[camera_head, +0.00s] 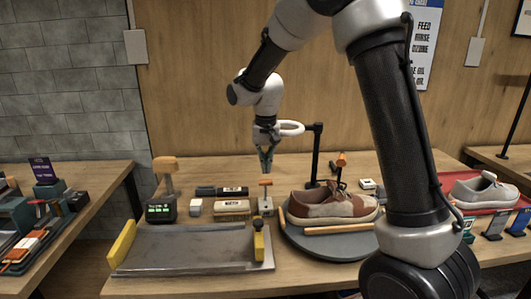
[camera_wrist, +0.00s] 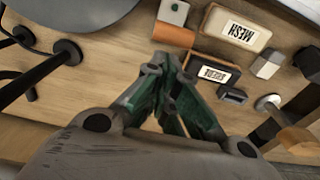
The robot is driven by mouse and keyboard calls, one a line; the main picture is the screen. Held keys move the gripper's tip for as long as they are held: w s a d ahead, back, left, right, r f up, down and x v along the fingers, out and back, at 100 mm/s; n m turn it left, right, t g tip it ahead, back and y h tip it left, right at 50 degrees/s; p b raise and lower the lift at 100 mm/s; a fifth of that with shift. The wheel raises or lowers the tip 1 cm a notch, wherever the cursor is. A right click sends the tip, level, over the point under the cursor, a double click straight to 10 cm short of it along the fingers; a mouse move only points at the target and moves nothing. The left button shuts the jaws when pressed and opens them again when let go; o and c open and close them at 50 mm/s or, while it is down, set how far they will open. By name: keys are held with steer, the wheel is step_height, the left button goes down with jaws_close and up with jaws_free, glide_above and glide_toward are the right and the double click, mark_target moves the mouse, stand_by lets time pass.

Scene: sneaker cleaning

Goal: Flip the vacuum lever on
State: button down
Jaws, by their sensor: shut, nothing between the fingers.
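A small light-grey block (camera_head: 266,207) with an orange bar handle (camera_head: 265,182) on a short upright stands mid-table; it looks like the lever, though I can read no label on it. In the wrist view the orange handle (camera_wrist: 173,36) lies just beyond my fingertips, beside its grey base (camera_wrist: 174,12). My gripper (camera_head: 266,170) points down above the table, just over and behind the handle. In the wrist view my gripper (camera_wrist: 172,68) has its fingers together with nothing between them. I see no clear contact with the handle.
The MESH brush (camera_head: 231,207) and dark SUEDE brush (camera_head: 222,191) lie left of the lever. A brown sneaker (camera_head: 330,207) rests on a round grey turntable (camera_head: 318,243) at right. A black stand (camera_head: 316,150) rises behind. A grey tray (camera_head: 190,256) lies in front.

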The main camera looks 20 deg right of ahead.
mark_target(267, 180)
steer(key=shift+f, duration=0.8)
steer(key=s, duration=0.3)
steer(key=shift+s+a+r, duration=0.1)
steer(key=shift+a+r, duration=0.1)
steer(key=shift+a, duration=0.1)
steer(key=shift+s+a+f, duration=0.1)
steer(key=shift+s, duration=0.35)
